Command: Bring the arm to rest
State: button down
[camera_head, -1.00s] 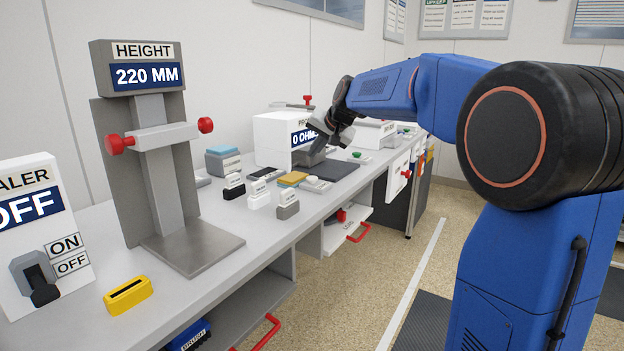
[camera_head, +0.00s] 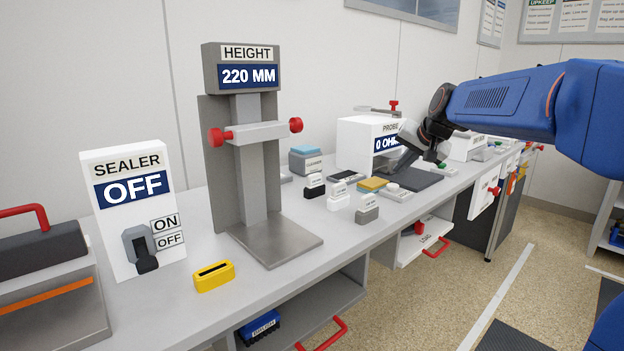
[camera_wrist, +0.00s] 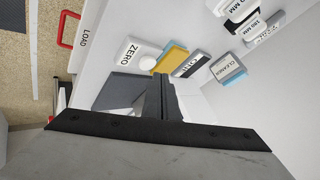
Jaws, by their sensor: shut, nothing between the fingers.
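My blue arm (camera_head: 510,100) reaches in from the right in the head view. My gripper (camera_head: 406,162) hangs tilted above the bench, just right of the white PROBE box reading 0 OHM (camera_head: 358,148) and over a dark mat (camera_head: 420,180). In the wrist view my gripper (camera_wrist: 162,82) has its dark fingers together with nothing between them. The fingertips point towards the ZERO block (camera_wrist: 132,52) and a yellow pad (camera_wrist: 172,58). In the head view the fingertips are small and partly hard to make out.
The bench (camera_head: 180,318) holds a SEALER box reading OFF (camera_head: 130,205), a height stand reading 220 MM (camera_head: 245,150), a yellow slotted block (camera_head: 214,276) and several small labelled blocks (camera_head: 338,198). Open floor (camera_head: 440,300) lies right of the bench.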

jog(key=s+f+n+g, duration=0.1)
jog(key=s+f, duration=0.6)
jog(key=s, duration=0.7)
jog(key=s+f+n+g+h, duration=0.1)
jog(key=s+f, duration=0.6)
jog(key=s, duration=0.8)
jog(key=s+f+n+g+h, duration=0.1)
jog(key=s+f+n, duration=0.2)
jog(key=s+f, duration=0.4)
jog(key=s, duration=0.7)
jog(key=shift+s+a+n+g, duration=0.25)
jog(key=shift+s+n+g, duration=0.05)
jog(key=shift+s, duration=0.1)
